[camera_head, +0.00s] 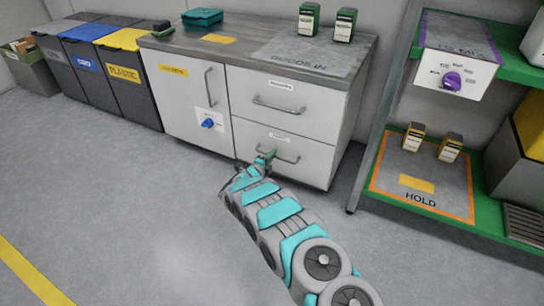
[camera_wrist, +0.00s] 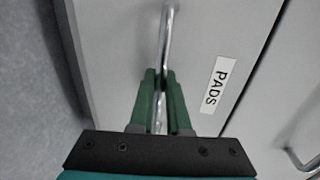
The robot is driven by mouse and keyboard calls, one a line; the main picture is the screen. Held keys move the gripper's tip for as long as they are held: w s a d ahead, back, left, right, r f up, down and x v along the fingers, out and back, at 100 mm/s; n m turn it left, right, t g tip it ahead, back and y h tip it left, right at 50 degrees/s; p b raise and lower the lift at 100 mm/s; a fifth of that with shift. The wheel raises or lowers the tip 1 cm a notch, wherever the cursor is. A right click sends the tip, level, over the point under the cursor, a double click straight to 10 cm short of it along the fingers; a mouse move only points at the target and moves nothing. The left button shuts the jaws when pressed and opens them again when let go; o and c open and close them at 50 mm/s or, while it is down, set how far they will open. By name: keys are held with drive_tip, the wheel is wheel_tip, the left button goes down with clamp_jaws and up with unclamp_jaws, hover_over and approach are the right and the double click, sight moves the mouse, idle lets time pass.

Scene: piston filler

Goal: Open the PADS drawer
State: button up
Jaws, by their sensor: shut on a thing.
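The PADS drawer (camera_head: 302,157) is the lower drawer of the grey-white cabinet, and its front looks flush with the cabinet. Its label (camera_wrist: 219,85) reads PADS in the wrist view. The drawer's metal bar handle (camera_wrist: 168,35) runs between my gripper's fingers; it also shows in the head view (camera_head: 288,159). My gripper (camera_wrist: 161,80) has green fingers closed around the handle, near the handle's left end in the head view (camera_head: 266,156).
A green shelf rack (camera_head: 440,207) stands to the right, and dark bins (camera_head: 125,92) stand to the left. The grey floor (camera_head: 140,220) before the cabinet is clear apart from my arm.

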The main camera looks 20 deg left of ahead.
clamp_jaws()
idle(0.8)
